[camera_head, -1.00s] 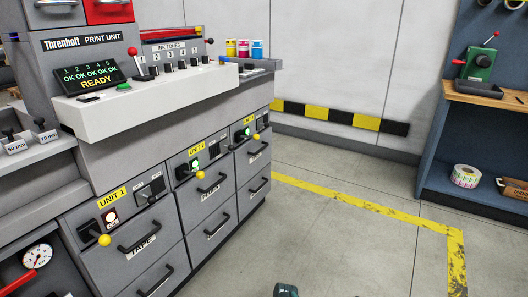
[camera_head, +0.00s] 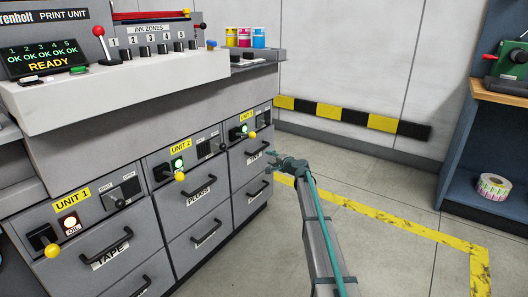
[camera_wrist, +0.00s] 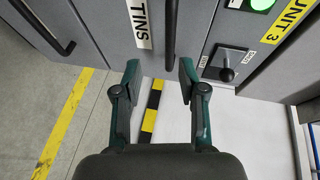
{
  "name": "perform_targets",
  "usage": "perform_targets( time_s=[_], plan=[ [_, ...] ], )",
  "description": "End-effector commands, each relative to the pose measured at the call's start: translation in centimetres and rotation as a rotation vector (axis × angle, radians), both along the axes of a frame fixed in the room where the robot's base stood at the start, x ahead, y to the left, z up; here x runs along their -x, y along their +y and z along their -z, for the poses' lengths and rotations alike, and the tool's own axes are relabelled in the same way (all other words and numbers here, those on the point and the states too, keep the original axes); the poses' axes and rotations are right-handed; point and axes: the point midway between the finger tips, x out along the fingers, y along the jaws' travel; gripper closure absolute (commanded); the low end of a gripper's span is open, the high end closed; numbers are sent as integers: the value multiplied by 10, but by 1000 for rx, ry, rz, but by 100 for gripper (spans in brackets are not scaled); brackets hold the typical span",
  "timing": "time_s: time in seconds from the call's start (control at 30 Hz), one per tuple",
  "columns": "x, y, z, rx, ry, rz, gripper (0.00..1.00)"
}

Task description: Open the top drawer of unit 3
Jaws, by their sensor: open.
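Unit 3 is the far right column of the grey cabinet, with a yellow label (camera_head: 246,116). Its top drawer (camera_head: 240,172) looks shut. The drawer's dark bar handle (camera_wrist: 170,35) and white label (camera_wrist: 140,22) show in the wrist view; in the head view my gripper is close in front of the handle and partly hides this area. My gripper (camera_head: 272,160) is open and empty. In the wrist view, its fingertips (camera_wrist: 158,72) lie on either side of the handle's end, the handle nearer the right finger. I cannot tell whether they reach around it.
Above the drawer are a lit green lamp (camera_wrist: 262,4), a small toggle switch (camera_wrist: 226,73) and a yellow-knobbed lever (camera_head: 252,135). The lower drawer's handle (camera_wrist: 45,30) is close by. Unit 2 (camera_head: 181,143) stands to the left. The floor in front is open, with yellow line marking (camera_head: 380,216).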

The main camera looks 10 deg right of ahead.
Motion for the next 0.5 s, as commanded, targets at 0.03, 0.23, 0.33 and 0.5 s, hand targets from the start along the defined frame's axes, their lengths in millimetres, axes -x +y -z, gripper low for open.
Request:
perform_targets(
  time_s=[0.03, 0.23, 0.33, 0.5],
  plan=[
    [-7, -4, -7, -10, -11, 11, 59],
    [-17, -3, -12, -21, -19, 21, 59],
    [-26, 1, -10, -20, -19, 19, 59],
    [-50, 10, -4, -21, -19, 20, 59]
  ],
)
